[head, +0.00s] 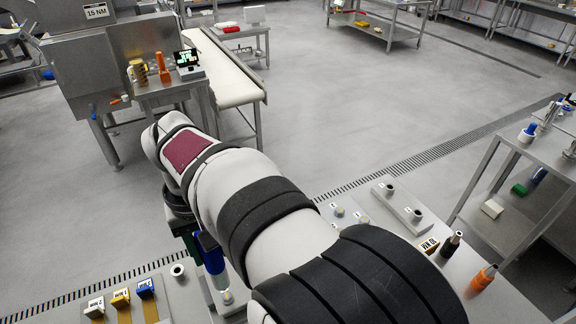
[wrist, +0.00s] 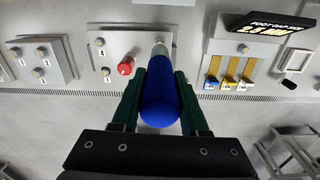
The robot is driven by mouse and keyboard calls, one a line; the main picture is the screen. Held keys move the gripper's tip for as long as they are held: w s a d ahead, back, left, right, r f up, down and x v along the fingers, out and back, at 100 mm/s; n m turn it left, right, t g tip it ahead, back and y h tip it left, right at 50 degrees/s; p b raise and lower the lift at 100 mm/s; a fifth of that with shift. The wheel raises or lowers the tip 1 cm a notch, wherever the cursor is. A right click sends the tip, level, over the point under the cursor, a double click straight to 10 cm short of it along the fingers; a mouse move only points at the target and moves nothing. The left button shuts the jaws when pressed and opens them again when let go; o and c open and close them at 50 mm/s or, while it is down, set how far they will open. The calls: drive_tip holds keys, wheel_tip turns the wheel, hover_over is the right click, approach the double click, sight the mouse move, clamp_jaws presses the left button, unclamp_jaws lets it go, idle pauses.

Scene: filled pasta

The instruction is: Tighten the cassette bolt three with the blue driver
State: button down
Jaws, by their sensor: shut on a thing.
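The blue driver (head: 210,252) is held below my forearm; its handle fills the middle of the wrist view (wrist: 159,98). My gripper (wrist: 159,82) is shut on it, with a dark green finger on each side of the handle. The driver's pale lower end points at a light grey plate (wrist: 135,41) with small numbered bolts (wrist: 100,42) and a red knob (wrist: 125,66). A round bolt head (head: 227,297) shows near the driver's lower end in the head view. I cannot tell whether the tip touches it. My arm hides much of this plate in the head view.
Another plate with several numbered bolts (wrist: 40,51) lies to the left in the wrist view. A black-handled tool (head: 451,243) and an orange-handled tool (head: 484,277) stand at the bench's right. Blue, yellow and white tagged pieces (head: 120,298) sit at its left.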

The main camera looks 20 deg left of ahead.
sight(216, 266)
drive_tip(key=shift+f, duration=3.75)
idle(0.3)
drive_tip(key=shift+r, duration=2.55)
